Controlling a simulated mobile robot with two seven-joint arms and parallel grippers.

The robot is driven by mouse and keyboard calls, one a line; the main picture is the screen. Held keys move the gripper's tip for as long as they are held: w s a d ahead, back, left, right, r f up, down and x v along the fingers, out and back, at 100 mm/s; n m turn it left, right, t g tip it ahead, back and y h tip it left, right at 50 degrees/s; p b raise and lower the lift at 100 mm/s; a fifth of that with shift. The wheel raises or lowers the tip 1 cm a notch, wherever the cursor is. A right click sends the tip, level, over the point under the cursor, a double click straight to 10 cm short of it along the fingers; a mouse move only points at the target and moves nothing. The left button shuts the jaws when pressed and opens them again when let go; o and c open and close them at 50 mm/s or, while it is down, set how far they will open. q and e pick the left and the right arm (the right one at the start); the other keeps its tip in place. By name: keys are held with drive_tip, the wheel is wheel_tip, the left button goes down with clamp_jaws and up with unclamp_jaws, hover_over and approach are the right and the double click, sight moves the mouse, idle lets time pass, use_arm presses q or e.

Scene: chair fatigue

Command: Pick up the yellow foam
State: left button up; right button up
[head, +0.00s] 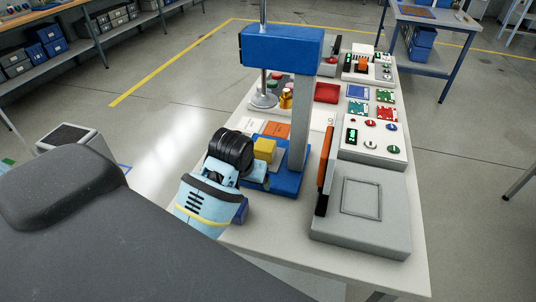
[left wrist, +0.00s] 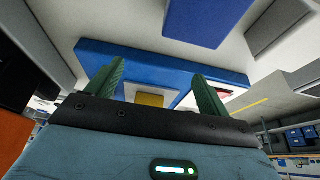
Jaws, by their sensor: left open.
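The yellow foam (head: 264,149) is a small block at the blue press stand (head: 281,46), beside its upright column, in the head view. In the left wrist view the foam (left wrist: 150,99) shows between my two green fingers, partly hidden by the gripper's dark front edge. My left gripper (left wrist: 157,82) is open, with its fingers spread to either side of the foam. I cannot tell whether a finger touches it. In the head view my left arm's black wrist joint hides part of the area beside the foam. My right gripper is not in view.
The white table (head: 400,270) holds a grey box with a square frame (head: 362,198), a control panel (head: 375,138), a red tray (head: 327,93) and green and red boards. The press's blue head overhangs the work area. An orange card (head: 276,129) lies behind the foam.

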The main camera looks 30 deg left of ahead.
sight(262, 149)
use_arm(q)
drive_tip(key=w, duration=0.2)
drive_tip(key=w+a, duration=0.1)
drive_tip(key=w, duration=0.4)
drive_tip(key=shift+w+a, duration=0.15)
drive_tip(key=shift+a, duration=0.25)
drive_tip(key=w, duration=0.2)
drive_tip(key=w+a, duration=0.1)
drive_tip(key=w, duration=0.1)
drive_tip(key=shift+w, duration=0.15)
drive_tip(key=shift+w+a+f, duration=0.1)
drive_tip(key=shift+w+f, duration=0.1)
drive_tip(key=shift+f, duration=0.35)
drive_tip(key=c, duration=1.1)
drive_tip(key=shift+o, duration=0.2)
